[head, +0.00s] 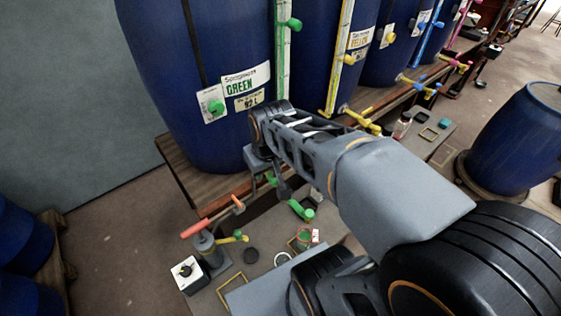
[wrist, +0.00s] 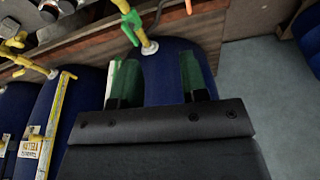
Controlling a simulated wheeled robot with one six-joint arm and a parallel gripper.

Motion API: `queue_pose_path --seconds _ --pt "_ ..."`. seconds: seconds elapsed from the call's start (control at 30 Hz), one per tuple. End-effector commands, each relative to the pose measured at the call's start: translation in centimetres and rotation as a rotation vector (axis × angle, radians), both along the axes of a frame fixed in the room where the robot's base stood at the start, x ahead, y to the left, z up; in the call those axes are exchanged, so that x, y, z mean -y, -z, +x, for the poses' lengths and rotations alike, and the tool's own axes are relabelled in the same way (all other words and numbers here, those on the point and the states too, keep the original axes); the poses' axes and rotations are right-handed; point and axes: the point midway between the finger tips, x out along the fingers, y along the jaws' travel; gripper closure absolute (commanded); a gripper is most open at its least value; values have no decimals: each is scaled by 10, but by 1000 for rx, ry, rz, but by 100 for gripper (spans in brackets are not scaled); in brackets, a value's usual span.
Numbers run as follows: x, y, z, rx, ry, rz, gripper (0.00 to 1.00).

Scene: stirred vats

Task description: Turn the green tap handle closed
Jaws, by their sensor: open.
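The green tap (head: 301,210) shows in the head view below the front of the blue vat labelled GREEN (head: 246,85), just right of my gripper (head: 275,183). My arm hides part of the pipe behind it. In the wrist view the green tap handle (wrist: 131,20) is near the top edge, beside a pale pipe fitting (wrist: 150,47) by the blue vat. My gripper (wrist: 158,78) is open, with its two fingers apart and nothing held between them. The handle is beyond the fingertips and does not touch them.
A yellow tap (head: 362,122) and more coloured taps line the wooden bench to the right. A red-handled pump (head: 203,240), a small white box (head: 187,272) and a green-filled cup (head: 304,238) stand on the lower surface. A blue barrel (head: 520,135) is at right.

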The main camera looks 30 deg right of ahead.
Motion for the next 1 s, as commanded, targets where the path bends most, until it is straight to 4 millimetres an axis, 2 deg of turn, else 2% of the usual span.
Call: queue_pose_path --seconds 0.03,0.2,0.4,0.63,0.83,1.0 --pt "6 2 17 -33 -11 -6 60" --pt "33 17 73 -119 -58 -21 60" --pt "67 49 120 -201 -102 -20 60" --pt "89 77 145 -248 -134 -14 60" --pt "93 102 149 -259 -143 -12 60" --pt "92 135 148 -259 -143 -12 60"
